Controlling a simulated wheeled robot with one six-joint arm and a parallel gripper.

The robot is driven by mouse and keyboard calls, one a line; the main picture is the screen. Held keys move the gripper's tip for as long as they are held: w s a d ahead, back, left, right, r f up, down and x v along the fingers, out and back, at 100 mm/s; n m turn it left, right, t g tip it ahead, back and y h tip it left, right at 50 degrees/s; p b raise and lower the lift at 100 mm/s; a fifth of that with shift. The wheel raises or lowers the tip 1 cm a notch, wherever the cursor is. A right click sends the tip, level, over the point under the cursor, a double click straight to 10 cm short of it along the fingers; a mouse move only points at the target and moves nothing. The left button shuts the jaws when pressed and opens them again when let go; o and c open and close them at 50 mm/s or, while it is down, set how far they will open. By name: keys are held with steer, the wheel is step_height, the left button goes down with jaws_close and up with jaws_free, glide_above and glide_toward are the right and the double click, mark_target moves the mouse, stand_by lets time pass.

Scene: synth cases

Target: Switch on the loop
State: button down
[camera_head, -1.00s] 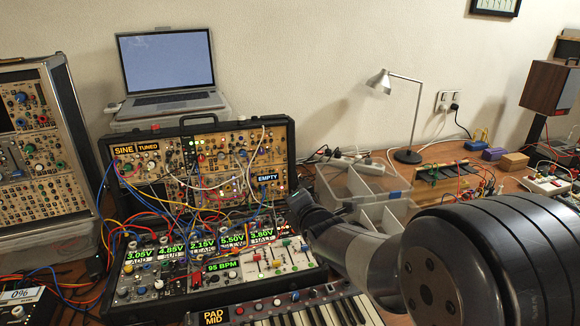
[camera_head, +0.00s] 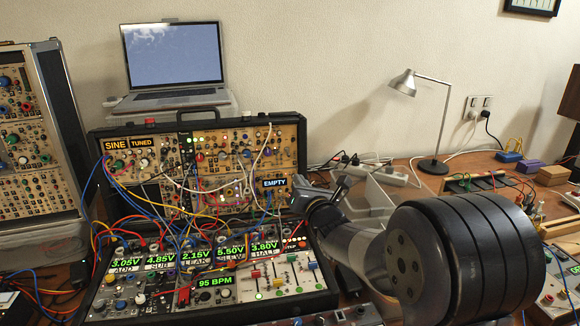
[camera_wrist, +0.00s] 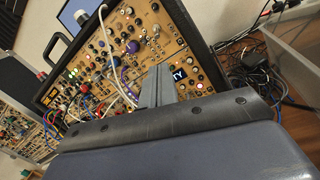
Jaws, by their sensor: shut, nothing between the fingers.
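The synth has an upright upper case (camera_head: 160,128) full of knobs and patch cables, and a lower sloped panel (camera_head: 100,302) with green voltage readouts. The upper case bears SINE, TUNED and EMPTY labels. The lower panel has a 95 BPM display (camera_head: 214,282) and sliders with coloured caps (camera_head: 283,270). I cannot make out a label reading loop. My gripper (camera_head: 303,196) is just right of the EMPTY label (camera_head: 275,182). In the wrist view the fingers (camera_wrist: 157,82) are together and empty, covering part of that label. Contact with the panel cannot be told.
A laptop (camera_head: 172,58) sits behind the upper case. Another synth case (camera_head: 62,125) stands left. A desk lamp (camera_head: 445,110), a pale divided tray (camera_head: 372,196) and small boxes (camera_head: 552,175) are to the right. Loose cables hang across the synth's front.

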mark_target(284, 157)
steer(key=p+x, duration=0.2)
steer(key=x, duration=0.8)
steer(key=shift+d, duration=0.1)
steer(key=shift+s+r+g+h+p, duration=0.15)
steer(key=shift+r+g+h+p, duration=0.2)
steer(key=shift+g+p, duration=0.9)
steer(key=shift+r+p, duration=0.15)
steer(key=shift+p, duration=0.6)
steer(key=r+p, duration=0.1)
steer(key=p, duration=0.3)
steer(key=shift+s+g+h, duration=0.1)
steer(key=shift+g+h, duration=0.15)
steer(key=shift+g, duration=0.1)
steer(key=shift+p, duration=0.9)
steer(key=g+p, duration=0.2)
steer(key=p, duration=0.4)
steer(key=shift+s+r+m+h+p, duration=0.1)
steer(key=shift+r+m+h+p, duration=0.1)
steer(key=shift+m+h+p, duration=0.15)
steer(key=shift+r, duration=0.1)
steer(key=shift+r+p, duration=0.7)
steer(key=shift+r, duration=0.05)
steer(key=shift+r, duration=0.15)
